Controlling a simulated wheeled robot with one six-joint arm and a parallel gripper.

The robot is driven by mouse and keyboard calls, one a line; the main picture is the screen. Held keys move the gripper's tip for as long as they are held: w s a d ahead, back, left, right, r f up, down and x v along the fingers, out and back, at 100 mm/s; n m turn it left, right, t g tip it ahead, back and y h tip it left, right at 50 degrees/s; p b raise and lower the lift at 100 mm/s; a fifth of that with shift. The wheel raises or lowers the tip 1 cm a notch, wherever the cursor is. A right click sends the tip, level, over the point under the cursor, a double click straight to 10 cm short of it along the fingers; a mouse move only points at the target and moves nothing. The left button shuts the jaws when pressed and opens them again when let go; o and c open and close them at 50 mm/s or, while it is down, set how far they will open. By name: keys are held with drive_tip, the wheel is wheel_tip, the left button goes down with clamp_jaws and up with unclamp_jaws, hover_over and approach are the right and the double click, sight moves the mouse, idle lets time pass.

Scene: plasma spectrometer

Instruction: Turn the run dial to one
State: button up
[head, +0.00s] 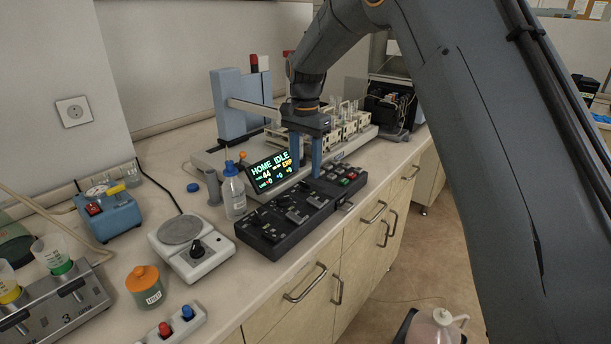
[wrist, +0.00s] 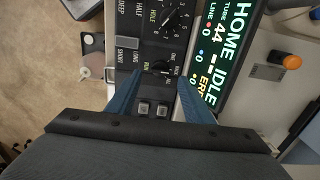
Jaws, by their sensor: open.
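The run dial (wrist: 162,68) is a small black knob on the black control panel (head: 268,236). In the wrist view it has the word RUN on its left and small labels on its right. I cannot tell for sure which label its pointer faces. My gripper (head: 305,174) is open above the panel, its two blue fingers pointing down. In the wrist view the fingers (wrist: 159,78) lie to either side of the dial with gaps between. I cannot tell their exact height over it.
A lit display (head: 273,171) reading HOME IDLE stands behind the panel. A clear bottle (head: 233,192) stands at the panel's left. The spectrometer's tube racks (head: 345,125) are farther back.

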sight(306, 183)
drive_tip(key=shift+f+p, duration=0.4)
drive_tip(key=shift+f, duration=1.7)
drive_tip(key=shift+c, duration=0.4)
drive_tip(key=c, duration=1)
drive_tip(key=shift+o, duration=0.2)
drive_tip(key=shift+n, duration=0.3)
drive_tip(key=n, duration=0.4)
drive_tip(key=shift+n, duration=2.5)
